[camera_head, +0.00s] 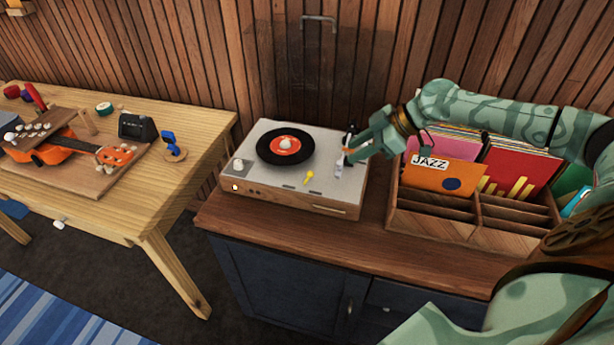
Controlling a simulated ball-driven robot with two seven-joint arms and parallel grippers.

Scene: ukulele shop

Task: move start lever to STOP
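A record player (262,180) with a light grey top and wooden sides stands on the brown cabinet. A black record with a red label (285,145) lies on its platter. A small yellow lever (309,176) stands on the deck, right of the record and near the front edge. I cannot read any START or STOP marking. My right gripper (350,149) reaches in from the right over the deck's right side, beside the tonearm (338,170) and apart from the yellow lever. Its fingers overlap the tonearm area, so their opening and any contact are unclear. My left gripper is out of view.
A wooden record crate (436,217) with several sleeves and a JAZZ tag stands right of the player, below my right arm. The cabinet top (290,231) is clear in front. A workbench (140,205) with an orange ukulele (60,150) stands at left.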

